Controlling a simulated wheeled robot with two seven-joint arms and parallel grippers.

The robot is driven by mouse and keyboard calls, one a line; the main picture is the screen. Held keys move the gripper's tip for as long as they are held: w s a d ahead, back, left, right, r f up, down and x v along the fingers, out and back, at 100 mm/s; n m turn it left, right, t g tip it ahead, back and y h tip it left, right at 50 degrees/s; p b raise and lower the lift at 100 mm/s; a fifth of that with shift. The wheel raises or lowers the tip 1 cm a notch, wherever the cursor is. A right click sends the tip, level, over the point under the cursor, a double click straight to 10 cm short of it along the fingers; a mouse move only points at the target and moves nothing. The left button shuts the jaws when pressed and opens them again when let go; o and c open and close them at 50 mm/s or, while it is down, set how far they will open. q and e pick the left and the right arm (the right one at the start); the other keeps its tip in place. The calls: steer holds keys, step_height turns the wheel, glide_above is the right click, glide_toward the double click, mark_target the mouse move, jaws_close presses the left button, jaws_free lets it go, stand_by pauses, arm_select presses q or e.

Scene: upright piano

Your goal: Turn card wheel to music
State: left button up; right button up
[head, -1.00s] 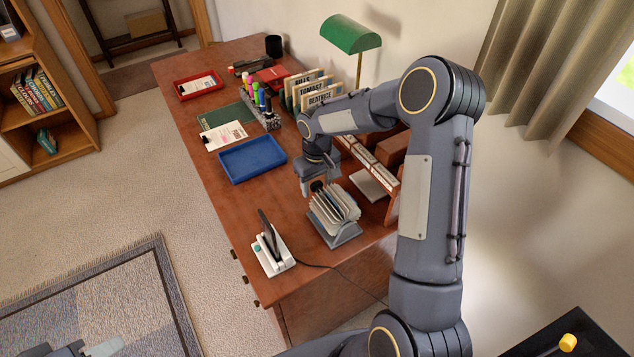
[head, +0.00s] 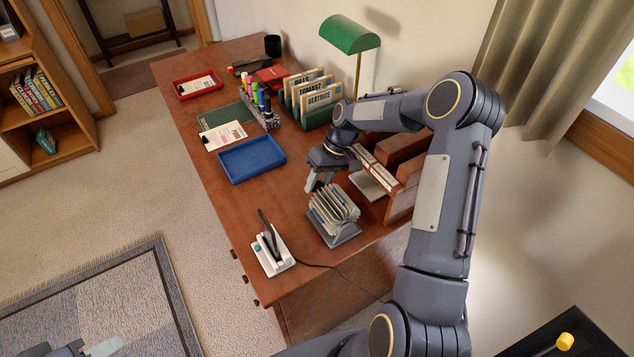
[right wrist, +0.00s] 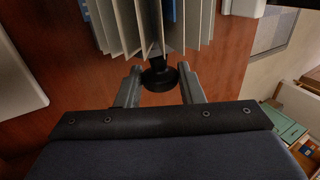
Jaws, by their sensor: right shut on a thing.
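The card wheel (head: 334,212) stands on the near end of the desk, with pale cards fanned out above a grey base. My right gripper (head: 317,184) is at its far side, reaching down from the right. In the right wrist view, its two fingers (right wrist: 159,84) stand on either side of the wheel's black knob (right wrist: 159,76) and are shut on it. The white cards (right wrist: 160,25) fan out just beyond the knob. A small part of my left arm's end (head: 75,349) shows at the bottom left edge; its fingers cannot be made out clearly.
A white desk device with a black upright part (head: 272,252) stands left of the wheel, its cord running right. A blue tray (head: 252,159) lies farther back. A wooden shelf unit (head: 400,205) stands close on the right. Bare desk lies between tray and wheel.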

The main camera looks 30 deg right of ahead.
steer(key=shift+y, duration=0.3)
steer(key=o, duration=0.9)
steer(key=shift+o, duration=0.2)
